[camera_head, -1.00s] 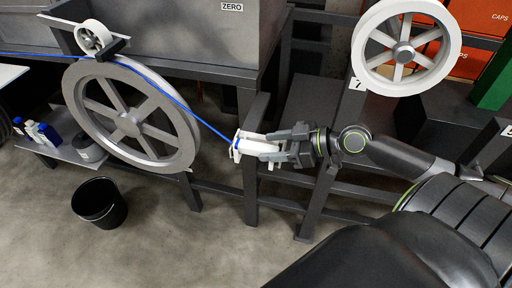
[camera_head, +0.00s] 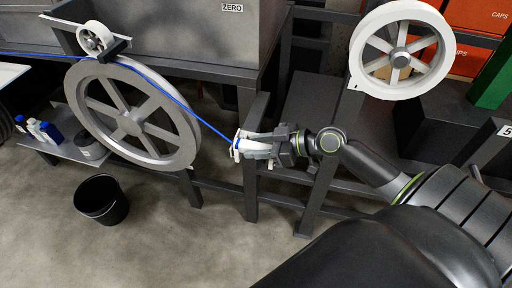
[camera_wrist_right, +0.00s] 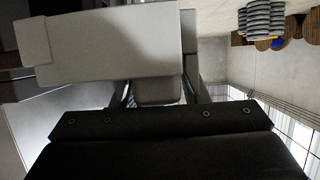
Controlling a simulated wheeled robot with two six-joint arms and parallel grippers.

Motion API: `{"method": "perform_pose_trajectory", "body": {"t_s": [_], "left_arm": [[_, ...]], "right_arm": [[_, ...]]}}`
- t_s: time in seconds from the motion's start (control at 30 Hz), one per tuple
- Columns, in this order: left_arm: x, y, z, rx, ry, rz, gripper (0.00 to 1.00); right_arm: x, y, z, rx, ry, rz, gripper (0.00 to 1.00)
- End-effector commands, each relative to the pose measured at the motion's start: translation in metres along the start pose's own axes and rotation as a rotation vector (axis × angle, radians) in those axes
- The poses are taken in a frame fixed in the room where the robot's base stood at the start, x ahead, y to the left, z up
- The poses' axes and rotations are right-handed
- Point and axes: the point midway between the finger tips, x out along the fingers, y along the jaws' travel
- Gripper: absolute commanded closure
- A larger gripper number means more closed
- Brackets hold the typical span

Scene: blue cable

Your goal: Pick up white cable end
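The blue cable (camera_head: 180,98) comes in from the left, passes by the small white pulley and slants down across the large grey wheel to its white cable end (camera_head: 238,145). My right gripper (camera_head: 250,145) reaches in from the right at the white end, with its two grey fingers apart, one above and one below it. I see no clear sign that they clamp it. In the right wrist view a pale block (camera_wrist_right: 110,50) fills the upper left, above the dark gripper body; which part it is I cannot tell. My left gripper is out of view.
The large grey wheel (camera_head: 187,122) and small pulley (camera_head: 95,37) stand left. A dark frame post (camera_head: 250,193) is just below the white end. A white wheel (camera_head: 357,65) hangs upper right. A black bucket (camera_head: 101,203) stands on open floor at lower left.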

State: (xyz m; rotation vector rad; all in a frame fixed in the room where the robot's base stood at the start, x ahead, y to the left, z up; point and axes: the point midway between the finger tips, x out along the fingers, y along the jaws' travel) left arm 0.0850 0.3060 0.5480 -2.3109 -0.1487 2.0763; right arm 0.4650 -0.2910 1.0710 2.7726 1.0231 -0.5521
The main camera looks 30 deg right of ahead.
Motion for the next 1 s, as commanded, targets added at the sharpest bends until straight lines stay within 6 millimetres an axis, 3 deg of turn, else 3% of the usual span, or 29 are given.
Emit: {"method": "perform_pose_trajectory", "body": {"t_s": [0.03,0.23,0.67,1.0], "left_arm": [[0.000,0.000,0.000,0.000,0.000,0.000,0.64],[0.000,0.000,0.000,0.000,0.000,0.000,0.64],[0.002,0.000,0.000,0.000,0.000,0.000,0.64],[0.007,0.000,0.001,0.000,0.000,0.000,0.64]], "right_arm": [[0.000,0.000,0.000,0.000,0.000,0.000,0.67],[0.000,0.000,0.000,0.000,0.000,0.000,0.93],[-0.004,0.000,-0.009,-0.004,0.001,0.000,0.93],[-0.021,0.000,-0.050,-0.008,-0.001,-0.001,0.93]]}}
